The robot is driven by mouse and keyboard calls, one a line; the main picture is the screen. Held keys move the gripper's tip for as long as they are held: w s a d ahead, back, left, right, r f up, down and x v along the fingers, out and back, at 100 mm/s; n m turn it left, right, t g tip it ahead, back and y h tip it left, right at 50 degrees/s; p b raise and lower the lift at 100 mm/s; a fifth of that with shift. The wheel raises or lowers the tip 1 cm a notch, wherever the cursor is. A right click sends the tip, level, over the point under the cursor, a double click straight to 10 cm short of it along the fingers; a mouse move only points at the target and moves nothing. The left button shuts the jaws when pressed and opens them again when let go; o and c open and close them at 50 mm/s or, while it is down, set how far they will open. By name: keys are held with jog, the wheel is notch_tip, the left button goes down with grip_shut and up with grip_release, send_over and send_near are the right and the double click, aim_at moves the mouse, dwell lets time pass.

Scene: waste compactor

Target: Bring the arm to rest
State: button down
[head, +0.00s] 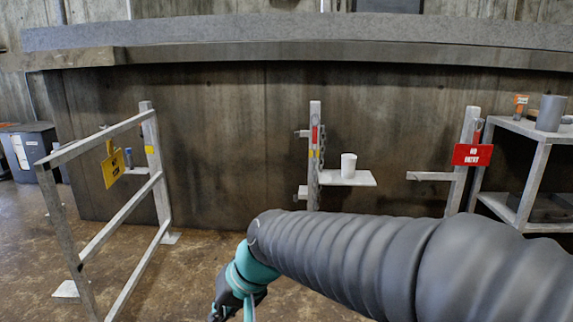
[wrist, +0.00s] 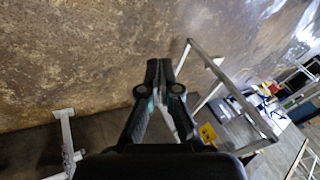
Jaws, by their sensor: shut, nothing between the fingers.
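My arm (head: 350,255) reaches from the lower right of the head view toward the bottom middle. Its sleeve is dark grey and ribbed, with a teal band near the wrist. My gripper (wrist: 158,72) shows in the middle of the wrist view, its two black fingers together and empty. In the head view only part of the wrist end shows at the bottom edge, and the fingertips cannot be made out. The gripper is apart from the railings and the shelf.
A metal railing (head: 108,232) with a yellow sign (head: 113,168) stands at left. A post (head: 314,150) with a small shelf holds a white cup (head: 348,165). A red sign (head: 472,155) and a rack (head: 530,175) stand at right. Brown floor (head: 190,270) is open between.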

jog(key=s+d+r+m+t+h+p, duration=0.1)
jog(key=s+d+r+h+p, duration=0.1)
jog(key=d, duration=0.7)
jog(key=s+d+r+m+t+h+p, duration=0.1)
jog(key=s+d, duration=0.3)
jog(key=d, duration=0.6)
jog(key=s+d+r+m+t+h+p, duration=0.1)
jog(key=s+d+r+t+h+p, duration=0.1)
jog(key=d, duration=0.8)
jog(key=shift+s+r+m+h+p, duration=0.3)
jog(key=shift+s+r+h, duration=0.1)
jog(key=shift+s+r, duration=0.35)
jog(key=shift+w+r, duration=0.1)
